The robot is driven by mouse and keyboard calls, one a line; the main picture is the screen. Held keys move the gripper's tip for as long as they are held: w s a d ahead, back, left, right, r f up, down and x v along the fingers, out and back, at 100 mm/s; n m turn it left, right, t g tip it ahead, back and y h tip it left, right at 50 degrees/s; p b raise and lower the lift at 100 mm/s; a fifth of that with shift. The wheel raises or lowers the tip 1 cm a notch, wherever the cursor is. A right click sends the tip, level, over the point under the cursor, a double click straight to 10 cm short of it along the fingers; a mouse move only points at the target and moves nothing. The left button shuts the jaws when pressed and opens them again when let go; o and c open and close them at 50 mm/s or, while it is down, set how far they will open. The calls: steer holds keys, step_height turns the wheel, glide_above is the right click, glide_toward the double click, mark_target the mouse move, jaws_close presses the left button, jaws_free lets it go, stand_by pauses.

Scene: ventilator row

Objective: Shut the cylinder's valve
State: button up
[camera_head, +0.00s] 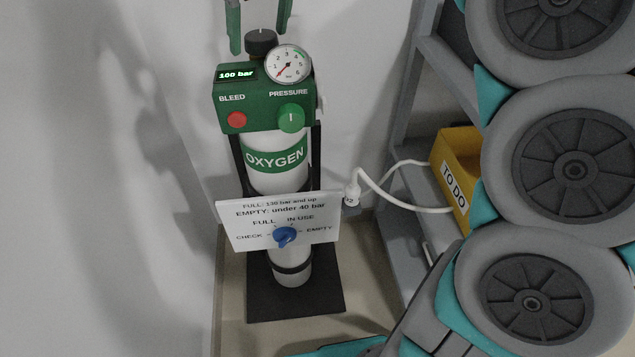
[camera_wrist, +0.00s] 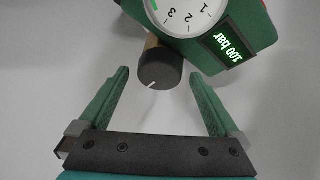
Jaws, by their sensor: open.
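The oxygen cylinder (camera_head: 275,178) stands upright, white with a green band. Its valve knob (camera_head: 261,43) is dark and round, on top behind the green regulator block (camera_head: 258,95). In the wrist view the knob (camera_wrist: 159,68) shows a white line mark and a brass-coloured stem. My gripper (camera_head: 258,44) is open, with one green finger on each side of the knob in the head view. In the wrist view my gripper (camera_wrist: 160,75) has the knob between and just beyond its fingertips, with gaps on both sides. A display (camera_head: 237,74) reads 100 bar.
A pressure gauge (camera_head: 288,64) sits beside the knob. The block has a red BLEED button (camera_head: 237,120) and a green PRESSURE knob (camera_head: 291,118). A sign (camera_head: 280,222) with a blue dial (camera_head: 285,236) hangs lower. A yellow TO DO bin (camera_head: 459,175) sits on the right shelf.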

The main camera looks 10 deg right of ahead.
steer(key=m+b, duration=0.1)
steer(key=m+h, duration=0.1)
steer(key=m+b, duration=0.1)
steer(key=m, duration=0.1)
steer(key=shift+a+f+h+b, duration=0.25)
steer(key=shift+f+h+b, duration=0.05)
steer(key=shift+h+b, duration=0.1)
steer(key=shift+r+m+h+b, duration=0.2)
steer(key=shift+m+h+b, duration=0.25)
steer(key=shift+m, duration=0.75)
steer(key=shift+r+m+h, duration=0.1)
steer(key=shift+m+h, duration=0.15)
steer(key=shift+m, duration=0.55)
steer(key=shift+m+h, duration=0.3)
steer(key=shift+m, duration=0.4)
